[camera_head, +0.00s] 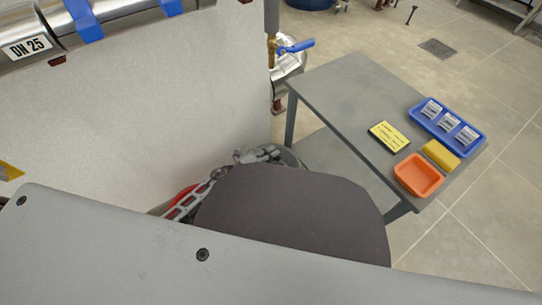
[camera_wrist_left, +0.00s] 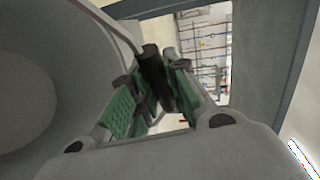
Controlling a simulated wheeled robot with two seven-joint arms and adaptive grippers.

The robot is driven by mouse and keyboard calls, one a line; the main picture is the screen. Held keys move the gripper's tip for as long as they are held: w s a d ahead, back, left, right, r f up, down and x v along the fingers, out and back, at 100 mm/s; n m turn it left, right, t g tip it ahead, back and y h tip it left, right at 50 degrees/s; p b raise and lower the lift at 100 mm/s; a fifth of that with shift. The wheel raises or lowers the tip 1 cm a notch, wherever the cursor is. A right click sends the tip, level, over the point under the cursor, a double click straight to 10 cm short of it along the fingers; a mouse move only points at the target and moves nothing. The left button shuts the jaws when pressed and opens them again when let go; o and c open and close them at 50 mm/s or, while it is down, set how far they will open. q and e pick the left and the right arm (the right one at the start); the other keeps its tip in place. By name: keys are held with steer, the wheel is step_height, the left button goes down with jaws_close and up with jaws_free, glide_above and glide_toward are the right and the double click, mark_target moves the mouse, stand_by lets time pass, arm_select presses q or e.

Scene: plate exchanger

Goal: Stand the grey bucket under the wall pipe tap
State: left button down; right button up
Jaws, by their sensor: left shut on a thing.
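The wall pipe tap (camera_head: 272,52) is brass with a blue lever, on a grey pipe beside the pale wall panel in the head view. The grey bucket (camera_head: 292,159) shows only as a bit of rim below the tap in the picture, left of the grey table; my own arm hides the rest. My left gripper (camera_head: 262,155) is at this rim. In the left wrist view, its green-padded fingers (camera_wrist_left: 160,82) are shut on the black grip of the bucket's wire handle (camera_wrist_left: 118,22). The bucket's wall (camera_wrist_left: 75,75) fills the left side. My right gripper is not in view.
The grey table (camera_head: 345,85) holds a blue tray (camera_head: 419,117) with several labelled packets, a yellow-labelled card (camera_head: 389,136), a yellow sponge-like block (camera_head: 441,155) and an orange container (camera_head: 418,176). A red object (camera_head: 184,196) shows beside my arm. Tiled floor right of the table is clear.

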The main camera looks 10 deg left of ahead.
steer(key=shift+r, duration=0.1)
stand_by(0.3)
arm_select(q)
steer(key=c, duration=1.4)
jaws_free()
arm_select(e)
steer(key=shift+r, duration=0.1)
arm_select(q)
steer(key=shift+p+v, duration=1.95)
steer(key=shift+v, duration=4.1)
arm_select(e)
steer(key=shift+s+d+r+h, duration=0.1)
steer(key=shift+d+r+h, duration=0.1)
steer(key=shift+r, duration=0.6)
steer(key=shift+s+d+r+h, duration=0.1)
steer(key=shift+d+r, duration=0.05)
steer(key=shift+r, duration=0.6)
arm_select(q)
steer(key=shift+w+r, duration=0.1)
